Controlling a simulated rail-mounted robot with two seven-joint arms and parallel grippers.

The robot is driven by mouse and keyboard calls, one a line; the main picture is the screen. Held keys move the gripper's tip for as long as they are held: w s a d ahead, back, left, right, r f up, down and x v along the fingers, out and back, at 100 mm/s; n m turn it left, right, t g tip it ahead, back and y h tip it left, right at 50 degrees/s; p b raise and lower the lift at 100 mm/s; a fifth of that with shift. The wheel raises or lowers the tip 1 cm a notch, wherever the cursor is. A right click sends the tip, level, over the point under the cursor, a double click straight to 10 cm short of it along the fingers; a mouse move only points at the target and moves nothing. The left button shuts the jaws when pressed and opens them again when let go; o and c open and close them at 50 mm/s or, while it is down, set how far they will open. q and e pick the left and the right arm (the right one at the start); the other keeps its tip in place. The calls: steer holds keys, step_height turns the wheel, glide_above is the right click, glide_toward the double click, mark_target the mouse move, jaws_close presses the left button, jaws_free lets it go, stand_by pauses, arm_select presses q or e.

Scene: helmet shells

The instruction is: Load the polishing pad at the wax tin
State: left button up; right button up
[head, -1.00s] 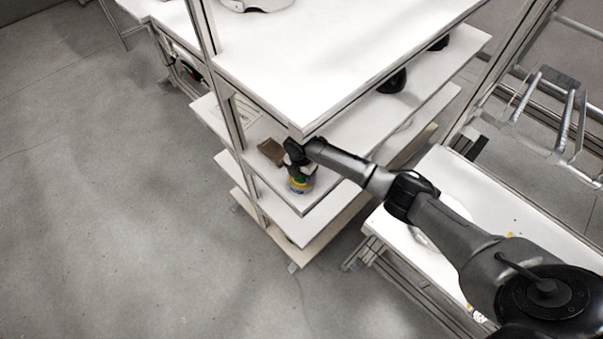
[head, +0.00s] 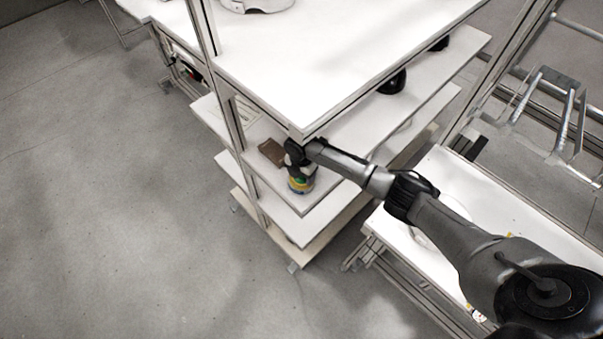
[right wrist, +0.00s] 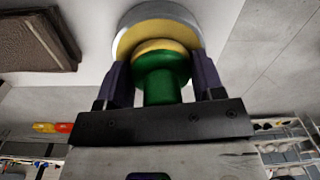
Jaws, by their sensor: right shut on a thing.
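My right gripper (head: 299,168) reaches under the top board to the front corner of a lower shelf. In the right wrist view its two purple fingers (right wrist: 163,82) are shut on the green handle of the polishing pad (right wrist: 160,76). The pad's yellow face points away from me toward the round wax tin (right wrist: 128,42), which has a silver rim and pale yellow wax. The pad overlaps the tin's opening; I cannot tell whether it touches the wax. In the head view the gripper mostly hides the pad above the tin (head: 301,188). My left gripper is not in view.
A flat brown object (head: 271,151) lies beside the tin on the shelf; it also shows in the right wrist view (right wrist: 35,42). The white top board (head: 330,60) overhangs my right arm. Dark rounded things (head: 393,83) sit farther back. A metal rack stands at right.

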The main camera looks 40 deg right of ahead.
steer(key=shift+r+p, duration=1.9)
steer(key=shift+r, duration=0.2)
steer(key=shift+r+p, duration=1.35)
steer(key=shift+r, duration=0.05)
steer(key=shift+a, duration=0.1)
